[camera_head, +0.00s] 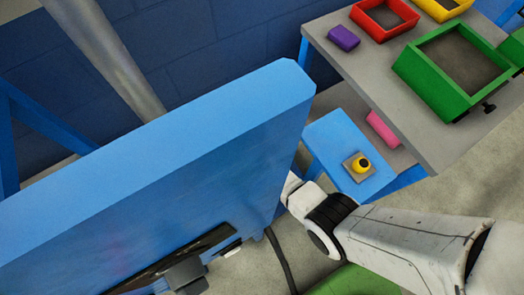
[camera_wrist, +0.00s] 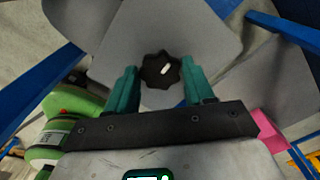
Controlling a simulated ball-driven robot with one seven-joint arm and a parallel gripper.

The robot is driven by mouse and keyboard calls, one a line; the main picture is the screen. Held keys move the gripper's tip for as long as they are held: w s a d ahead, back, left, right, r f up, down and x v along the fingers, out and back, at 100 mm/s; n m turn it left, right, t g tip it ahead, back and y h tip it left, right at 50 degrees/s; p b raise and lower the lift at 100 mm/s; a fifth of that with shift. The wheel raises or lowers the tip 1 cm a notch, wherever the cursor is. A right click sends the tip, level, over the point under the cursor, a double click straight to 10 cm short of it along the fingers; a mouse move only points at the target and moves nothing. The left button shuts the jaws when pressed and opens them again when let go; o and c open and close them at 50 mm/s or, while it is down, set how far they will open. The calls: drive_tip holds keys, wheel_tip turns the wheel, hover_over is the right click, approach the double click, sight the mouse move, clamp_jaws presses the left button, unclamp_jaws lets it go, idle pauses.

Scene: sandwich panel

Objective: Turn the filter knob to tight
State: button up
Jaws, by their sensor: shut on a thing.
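The filter knob, a black lobed knob (camera_wrist: 150,74) with a short white mark, shows in the wrist view in front of a light grey plate (camera_wrist: 195,35). The mark slants up to the right in the picture. My gripper (camera_wrist: 160,69) has its two teal fingers on either side of the knob and is shut on it. No tight label can be read. In the head view the knob and my gripper are hidden; my white arm goes behind the big blue panel (camera_head: 180,150).
In the head view a grey table (camera_head: 405,105) at the upper right bears red (camera_head: 410,22), yellow and green (camera_head: 425,85) trays and a purple block (camera_head: 343,38). A small blue stand (camera_head: 345,135) with a yellow and black button (camera_head: 361,164) stands near my arm.

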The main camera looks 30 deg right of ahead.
drive_tip(key=shift+m, duration=0.5)
drive_tip(key=o, duration=1)
drive_tip(key=shift+r, duration=0.1)
wheel_tip(320, 180, up, 11)
drive_tip(key=shift+f+p, duration=0.2)
drive_tip(key=shift+p, duration=0.9)
